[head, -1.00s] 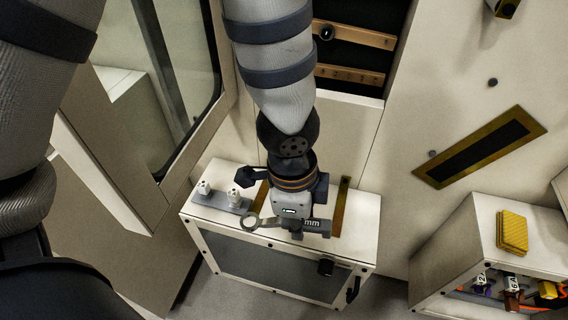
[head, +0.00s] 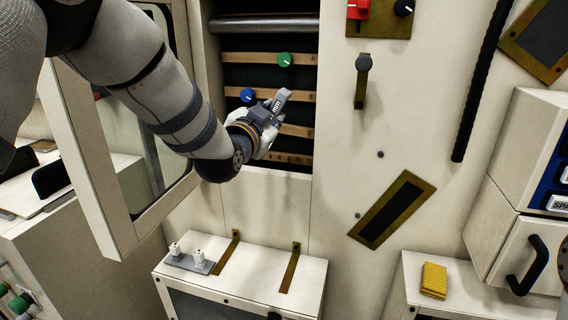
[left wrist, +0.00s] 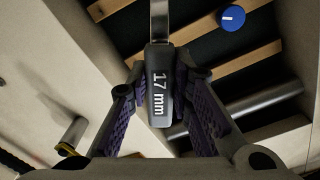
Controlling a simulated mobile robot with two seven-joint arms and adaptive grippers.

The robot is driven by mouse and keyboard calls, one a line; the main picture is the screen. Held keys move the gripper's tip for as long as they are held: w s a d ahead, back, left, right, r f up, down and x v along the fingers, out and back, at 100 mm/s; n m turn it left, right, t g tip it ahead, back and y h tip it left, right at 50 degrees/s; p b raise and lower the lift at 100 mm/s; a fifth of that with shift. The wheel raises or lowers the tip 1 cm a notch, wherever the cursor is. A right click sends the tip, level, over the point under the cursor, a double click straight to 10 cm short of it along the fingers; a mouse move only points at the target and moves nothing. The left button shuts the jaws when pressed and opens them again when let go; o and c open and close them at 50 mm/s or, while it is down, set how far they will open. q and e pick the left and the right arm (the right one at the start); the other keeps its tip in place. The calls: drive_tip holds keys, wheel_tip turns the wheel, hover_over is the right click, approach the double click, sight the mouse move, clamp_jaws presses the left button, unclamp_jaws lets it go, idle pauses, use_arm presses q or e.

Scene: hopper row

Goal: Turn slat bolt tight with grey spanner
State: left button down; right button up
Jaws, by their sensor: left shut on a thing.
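My left gripper (head: 268,116) is shut on the grey spanner (head: 282,98) in front of the slatted opening. In the left wrist view the spanner (left wrist: 159,96) is marked "17 mm" and lies between the two finger pads; its shank runs out of the top edge, so its far end is hidden there. Slats (head: 303,94) cross the dark opening. A green knob (head: 285,60) sits on an upper slat and a blue knob (head: 247,95) on the slat below. I cannot make out the slat bolt; my gripper covers part of a lower slat. My right gripper is not in view.
A grey roller (head: 265,25) crosses the top of the opening. A window frame (head: 98,165) stands at the left. Below is a white cabinet (head: 316,270) with a small grey tray (head: 187,263). A lever (head: 361,90) sticks out of the right panel. A yellow pad (head: 433,280) lies at the lower right.

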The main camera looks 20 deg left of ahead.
use_arm(q)
drive_tip(key=shift+w+a+r, duration=0.15)
drive_tip(key=shift+a+r, duration=0.1)
drive_tip(key=shift+a, duration=0.15)
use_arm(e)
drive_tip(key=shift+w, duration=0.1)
use_arm(q)
drive_tip(key=shift+f, duration=0.1)
drive_tip(key=w+a+r+n, duration=0.1)
drive_tip(key=w+a+n, duration=0.3)
drive_tip(key=w+n, duration=0.2)
drive_tip(key=shift+w+b, duration=0.15)
drive_tip(key=shift+b, duration=0.3)
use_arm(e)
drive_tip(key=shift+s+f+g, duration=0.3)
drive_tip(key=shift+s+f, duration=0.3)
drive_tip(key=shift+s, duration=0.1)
use_arm(q)
drive_tip(key=shift+r, duration=0.2)
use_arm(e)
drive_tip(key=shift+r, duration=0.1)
